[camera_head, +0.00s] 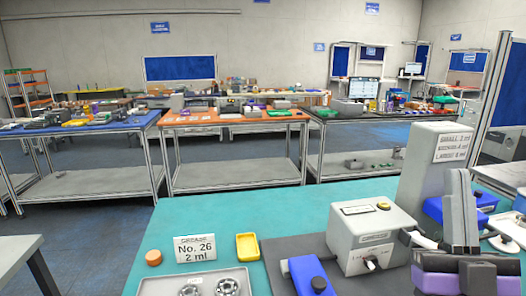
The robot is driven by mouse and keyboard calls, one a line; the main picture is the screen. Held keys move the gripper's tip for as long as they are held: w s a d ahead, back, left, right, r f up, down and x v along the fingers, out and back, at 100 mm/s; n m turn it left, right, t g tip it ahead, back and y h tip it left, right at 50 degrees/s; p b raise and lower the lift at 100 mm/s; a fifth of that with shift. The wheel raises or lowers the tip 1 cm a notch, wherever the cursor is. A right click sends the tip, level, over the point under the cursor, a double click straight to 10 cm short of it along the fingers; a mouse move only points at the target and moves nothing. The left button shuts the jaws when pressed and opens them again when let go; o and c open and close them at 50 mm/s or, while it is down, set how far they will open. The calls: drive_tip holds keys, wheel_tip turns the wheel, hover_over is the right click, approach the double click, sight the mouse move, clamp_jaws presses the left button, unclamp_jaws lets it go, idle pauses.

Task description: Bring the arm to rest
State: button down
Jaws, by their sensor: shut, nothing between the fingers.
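My gripper (459,182) shows at the right, above the purple and dark parts of my arm near the lower right corner. Its grey fingers point up and away from me, are closed together and hold nothing that I can see. It appears in front of the right end of the teal bench (320,190) and hides part of what stands there. I cannot tell its exact height above the bench.
A grey box device (370,228), a blue-topped device (308,272), a yellow tray (247,246), an orange-brown cap (153,257), a "No. 26 2 ml" sign (195,248) and a plate with bearings (170,284) occupy the bench. A tall white dispenser (430,165) stands behind my gripper.

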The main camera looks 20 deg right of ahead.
drive_tip(key=s+a+f+m+g+y, duration=0.1)
drive_tip(key=a+f+g+y, duration=0.25)
drive_tip(key=f, duration=0.75)
drive_tip(key=s+a+f+g+y, duration=0.25)
drive_tip(key=a+f, duration=0.25)
drive_tip(key=f, duration=0.6)
drive_tip(key=s+a+f+n+g+y, duration=0.4)
drive_tip(key=s+a+f+y, duration=0.4)
drive_tip(key=s+f, duration=0.5)
drive_tip(key=shift+s+a+n+g+y, duration=0.4)
drive_tip(key=shift+s+a+n, duration=0.15)
drive_tip(key=shift+s+n, duration=0.05)
